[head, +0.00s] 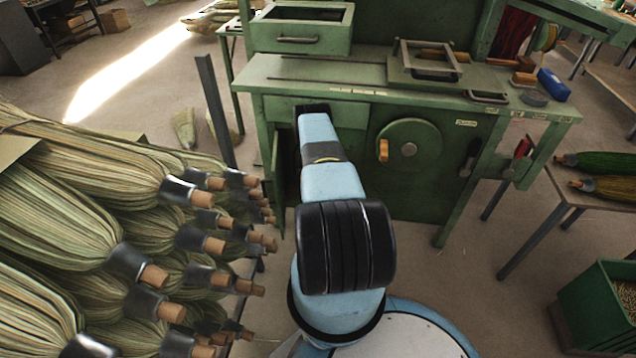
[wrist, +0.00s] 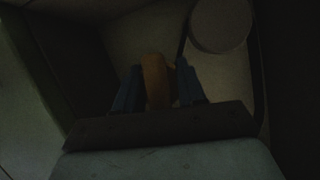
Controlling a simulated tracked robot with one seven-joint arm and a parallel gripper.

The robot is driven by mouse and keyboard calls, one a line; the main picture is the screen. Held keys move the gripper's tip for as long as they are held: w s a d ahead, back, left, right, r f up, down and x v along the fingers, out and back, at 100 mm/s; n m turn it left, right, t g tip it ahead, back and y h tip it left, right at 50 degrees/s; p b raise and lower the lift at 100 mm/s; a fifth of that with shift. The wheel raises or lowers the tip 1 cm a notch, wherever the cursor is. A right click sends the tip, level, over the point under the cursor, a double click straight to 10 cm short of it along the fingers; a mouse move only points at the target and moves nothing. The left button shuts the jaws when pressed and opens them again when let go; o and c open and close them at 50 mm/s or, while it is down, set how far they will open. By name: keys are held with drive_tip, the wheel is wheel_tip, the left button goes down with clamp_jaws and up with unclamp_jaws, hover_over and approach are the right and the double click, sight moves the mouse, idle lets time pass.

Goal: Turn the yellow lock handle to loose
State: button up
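In the wrist view, a yellow-orange handle (wrist: 156,80), which looks like the lock handle, stands upright in a dark space. My gripper (wrist: 158,76) has its two blue fingers around it, one on each side. The fingers are close to its sides; the dark picture does not show clearly whether both touch it. Which way the handle is turned, and any lock marking, cannot be read. In the head view, my arm reaches into the left opening of the green machine (head: 420,175), and my gripper and that handle are hidden there.
A pale round part (wrist: 220,24) is near the fingers' upper right. The machine's front has a handwheel (head: 408,146) with an orange knob (head: 383,150). Stacked brooms (head: 75,215) crowd the left. A green bin (head: 600,305) stands at right. Some floor right of my arm is clear.

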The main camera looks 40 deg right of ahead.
drive_tip(key=shift+d, duration=0.15)
drive_tip(key=shift+c, duration=1.2)
drive_tip(key=shift+m, duration=0.3)
drive_tip(key=shift+s+m+t+y, duration=0.1)
drive_tip(key=shift+m+t+y, duration=0.4)
drive_tip(key=shift+m, duration=0.4)
drive_tip(key=m+t, duration=0.2)
drive_tip(key=m, duration=0.1)
drive_tip(key=shift+a+f+y, duration=0.1)
drive_tip(key=shift+a+y, duration=0.1)
drive_tip(key=shift+y, duration=0.1)
drive_tip(key=m+t, duration=0.2)
drive_tip(key=m, duration=0.1)
drive_tip(key=shift+m, duration=0.3)
drive_tip(key=shift+a+m+t, duration=0.15)
drive_tip(key=shift+m+t, duration=0.45)
drive_tip(key=shift+m, duration=0.9)
